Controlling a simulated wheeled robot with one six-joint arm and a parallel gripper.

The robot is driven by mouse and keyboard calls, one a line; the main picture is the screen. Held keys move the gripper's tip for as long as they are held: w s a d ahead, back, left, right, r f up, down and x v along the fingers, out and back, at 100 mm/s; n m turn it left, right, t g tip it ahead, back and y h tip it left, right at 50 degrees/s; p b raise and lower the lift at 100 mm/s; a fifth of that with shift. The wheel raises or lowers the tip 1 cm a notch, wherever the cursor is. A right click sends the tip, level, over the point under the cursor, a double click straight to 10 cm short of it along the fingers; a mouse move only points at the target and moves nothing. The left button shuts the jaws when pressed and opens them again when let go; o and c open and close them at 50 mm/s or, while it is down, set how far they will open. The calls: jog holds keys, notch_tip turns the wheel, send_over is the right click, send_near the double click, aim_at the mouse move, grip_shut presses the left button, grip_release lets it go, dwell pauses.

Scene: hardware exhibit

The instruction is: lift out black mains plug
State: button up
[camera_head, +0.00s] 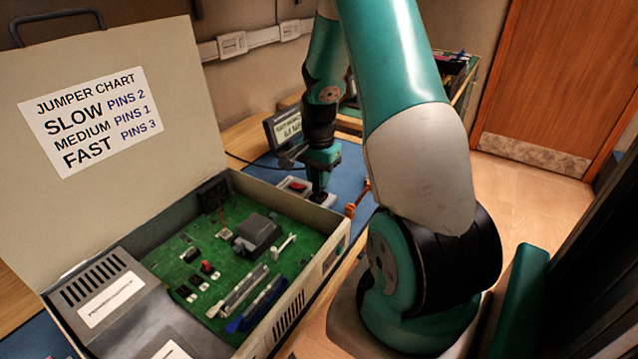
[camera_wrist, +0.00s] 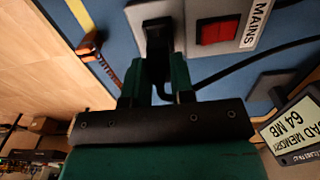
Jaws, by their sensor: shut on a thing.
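The black mains plug (camera_wrist: 158,38) is at the pale socket plate (camera_wrist: 140,12) in the wrist view, with its black cord (camera_wrist: 163,88) hanging from its near end. My gripper (camera_wrist: 157,62) is shut on the plug, one green finger on each side. I cannot tell whether its pins are fully in the socket. In the head view my gripper (camera_head: 319,180) points down over the socket unit (camera_head: 322,200) on the blue mat, and the plug is hard to tell from the dark fingers.
A red switch (camera_wrist: 216,31) labelled MAINS sits beside the plug. A small display (camera_wrist: 290,130) reads "BAD MEMORY 64 MB". An orange-brown tool (camera_wrist: 108,72) lies near the mat's edge. The open computer case (camera_head: 337,235), with a green board (camera_head: 175,270), stands in front.

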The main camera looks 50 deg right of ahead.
notch_tip(320, 180, up, 18)
jog(key=shift+f, duration=0.2)
